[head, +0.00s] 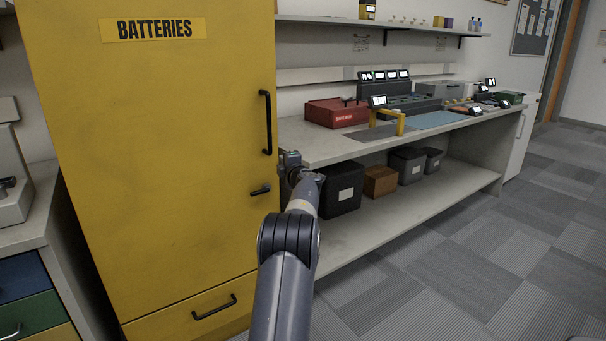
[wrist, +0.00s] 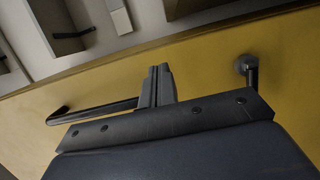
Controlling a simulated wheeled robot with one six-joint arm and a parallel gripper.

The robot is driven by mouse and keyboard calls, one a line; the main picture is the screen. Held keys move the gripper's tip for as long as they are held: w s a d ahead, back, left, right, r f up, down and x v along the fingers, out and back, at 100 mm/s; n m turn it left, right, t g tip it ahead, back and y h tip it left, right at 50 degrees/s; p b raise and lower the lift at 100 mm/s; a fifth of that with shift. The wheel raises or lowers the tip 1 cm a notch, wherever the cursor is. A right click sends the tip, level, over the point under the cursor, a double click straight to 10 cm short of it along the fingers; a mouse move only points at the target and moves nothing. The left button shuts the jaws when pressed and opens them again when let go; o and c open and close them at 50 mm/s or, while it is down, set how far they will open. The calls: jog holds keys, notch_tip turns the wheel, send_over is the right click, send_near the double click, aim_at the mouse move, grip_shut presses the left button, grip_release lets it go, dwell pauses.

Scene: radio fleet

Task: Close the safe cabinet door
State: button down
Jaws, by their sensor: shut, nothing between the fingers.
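The safe cabinet is tall and yellow with a "BATTERIES" label. Its door (head: 170,150) fills the left of the head view, and I see no gap along its edges there. A black vertical bar handle (head: 267,122) is on the door's right side, with a small dark lever (head: 260,190) below it. In the wrist view the bar handle (wrist: 95,110) lies left of my gripper and the lever (wrist: 250,72) lies right. My gripper (wrist: 158,72) is shut and empty, close to the yellow face; I cannot tell whether it touches. In the head view it is at the cabinet's right edge.
A workbench (head: 325,150) with a red box (head: 337,112) and several devices stands right of the cabinet. Dark bins (head: 340,188) sit on its lower shelf. A drawer handle (head: 214,307) sticks out below the door. Carpet floor (head: 450,270) is clear at right.

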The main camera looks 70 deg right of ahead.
jog(key=s+a, duration=0.5)
jog(key=s, duration=0.2)
jog(key=shift+s, duration=0.35)
jog(key=shift+d, duration=0.1)
